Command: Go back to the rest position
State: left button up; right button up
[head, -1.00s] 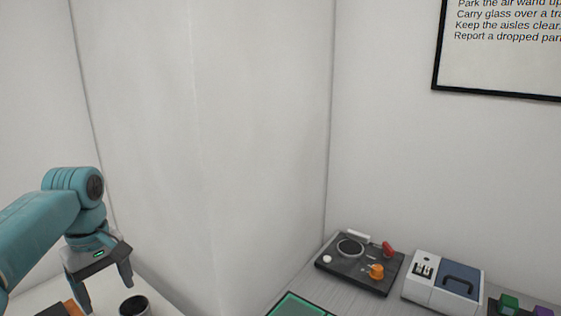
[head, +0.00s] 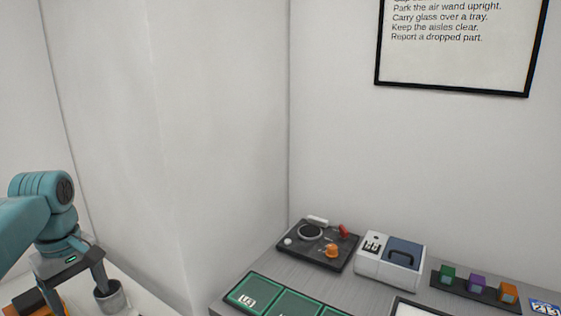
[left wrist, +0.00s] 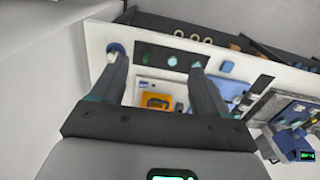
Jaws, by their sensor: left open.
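My left gripper (head: 78,292) is at the lower left of the head view, pointing down over a white surface. Its two fingers are spread, and I see nothing held between them. A grey cup-like holder (head: 110,296) stands close by its right finger; I cannot tell whether they touch. In the left wrist view the open left gripper (left wrist: 158,85) shows from behind, with an orange-yellow item (left wrist: 156,101) on the white surface seen between its fingers. My right gripper is not in the head view.
A grey bench on the right carries a black panel with an orange knob (head: 333,251), a white and blue case (head: 390,262), a rack of small coloured blocks (head: 477,287) and green-edged trays (head: 253,294). A framed sign (head: 460,45) hangs on the wall. A wall corner separates the surfaces.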

pick_arm(q)
jog(key=w+d+f+m, duration=0.2)
jog(key=f, duration=0.4)
jog(key=w+d+f+m, duration=0.1)
jog(key=w+d+f, duration=0.15)
jog(key=f, duration=0.35)
jog(key=s+d+f+m+h, duration=0.1)
jog(key=d+f+m, duration=0.1)
jog(key=d+f, duration=0.5)
jog(key=s+d+f+m+h, duration=0.1)
jog(key=d+f+m+h, duration=0.15)
jog(key=f, duration=0.75)
jog(key=s+d+f+m, duration=0.1)
jog(key=s+d+f, duration=0.6)
jog(key=d+f, duration=0.15)
jog(key=s+d+f+m, duration=0.1)
jog(key=s+d+f, duration=0.1)
jog(key=s, duration=0.5)
jog(key=s+d+f+m, duration=0.1)
jog(key=s+d+f, duration=0.2)
jog(key=s, duration=0.3)
jog(key=shift+s+f, duration=0.3)
jog(key=shift+s, duration=0.05)
jog(key=shift+w+h, duration=0.15)
jog(key=shift+h, duration=0.1)
